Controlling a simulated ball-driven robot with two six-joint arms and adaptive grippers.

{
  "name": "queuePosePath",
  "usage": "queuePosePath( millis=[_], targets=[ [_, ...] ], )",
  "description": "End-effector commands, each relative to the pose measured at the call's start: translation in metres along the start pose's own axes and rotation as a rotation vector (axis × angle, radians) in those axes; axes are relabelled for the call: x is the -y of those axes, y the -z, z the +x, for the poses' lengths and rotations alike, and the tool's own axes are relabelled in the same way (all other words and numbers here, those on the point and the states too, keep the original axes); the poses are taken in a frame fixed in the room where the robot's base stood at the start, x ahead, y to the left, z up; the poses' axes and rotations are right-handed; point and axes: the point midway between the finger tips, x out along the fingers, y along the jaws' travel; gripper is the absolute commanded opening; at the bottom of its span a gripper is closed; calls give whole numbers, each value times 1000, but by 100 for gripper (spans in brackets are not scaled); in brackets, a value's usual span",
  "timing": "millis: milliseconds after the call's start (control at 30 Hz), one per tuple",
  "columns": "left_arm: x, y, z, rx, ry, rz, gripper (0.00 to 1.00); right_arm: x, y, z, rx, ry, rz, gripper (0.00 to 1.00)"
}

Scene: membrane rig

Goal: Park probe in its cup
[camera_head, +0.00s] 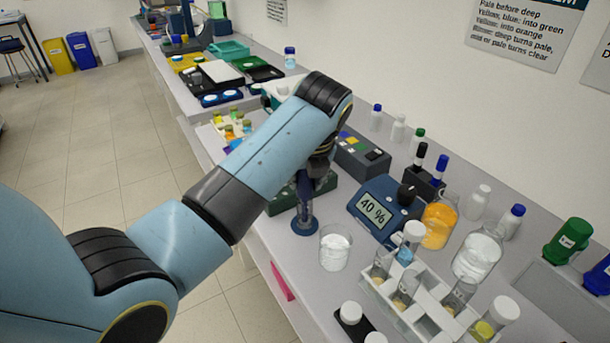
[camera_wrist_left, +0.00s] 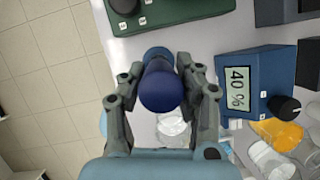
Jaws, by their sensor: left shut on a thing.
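The probe (camera_head: 305,186) has a dark blue body and stands about upright in the head view. My left gripper (camera_head: 311,172) is shut on it from above, partly hidden behind my own arm. In the left wrist view the probe's round blue top (camera_wrist_left: 160,92) sits between the two fingers. The clear cup with a blue round base (camera_head: 305,226) stands on the bench directly under the probe. The probe's lower end is in line with the cup; how deep it sits inside I cannot tell. My right gripper is in neither view.
A glass beaker of white stuff (camera_head: 334,248) stands close beside the cup. A blue meter reading 40 % (camera_head: 378,211) is to the right. A dark green box (camera_head: 283,200) lies just behind. A white rack of vials (camera_head: 418,305) stands at the front right.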

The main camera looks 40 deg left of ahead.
Motion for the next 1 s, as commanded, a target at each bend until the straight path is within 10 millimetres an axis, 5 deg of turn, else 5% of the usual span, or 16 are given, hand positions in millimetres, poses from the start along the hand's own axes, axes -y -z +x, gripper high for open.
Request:
queuePosePath(
  millis=[600,633,800,1000],
  targets=[
    [0,2,5,0,-1,1,9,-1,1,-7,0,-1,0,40],
    [0,2,5,0,0,1,36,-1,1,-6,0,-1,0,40],
    [0,2,6,0,0,0,58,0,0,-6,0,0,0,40],
    [0,2,6,0,0,0,59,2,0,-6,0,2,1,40]
  ],
)
